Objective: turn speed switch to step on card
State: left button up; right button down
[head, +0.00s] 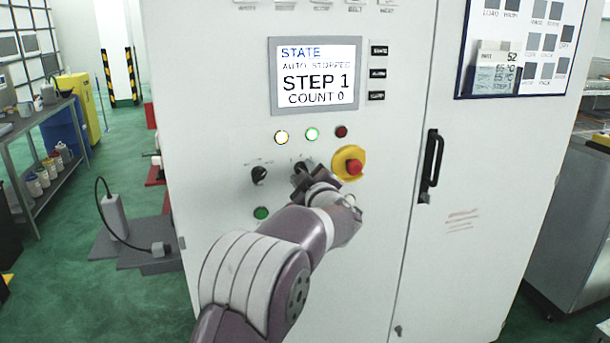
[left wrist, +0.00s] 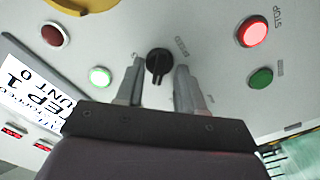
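The speed switch (left wrist: 158,65) is a black knob on the white cabinet front, with "SPEED" lettering beside it in the left wrist view. My left gripper (left wrist: 158,73) is open, with one finger on each side of the knob and gaps visible between. In the head view my left gripper (head: 304,178) is at the panel and largely hides this switch. The card (head: 497,68) is in the board at upper right; "52" and "65°C" lines show, but its other text is too small to read surely. My right gripper is not in view.
The display (head: 316,76) reads "AUTO STOPPED, STEP 1, COUNT 0". The red emergency stop (head: 348,162) on its yellow plate is close right of my gripper. Another black knob (head: 259,175) is to the left. A lit red STOP button (left wrist: 253,32) and green button (left wrist: 262,78) are nearby.

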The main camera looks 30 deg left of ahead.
pick_arm(q)
jog(key=shift+d, duration=0.1)
jog(key=b+v, duration=0.1)
jog(key=v, duration=1.1)
jog(key=shift+s+d+b, duration=0.15)
jog(key=shift+s+b, duration=0.1)
jog(key=shift+b, duration=0.15)
jog(key=shift+r, duration=0.1)
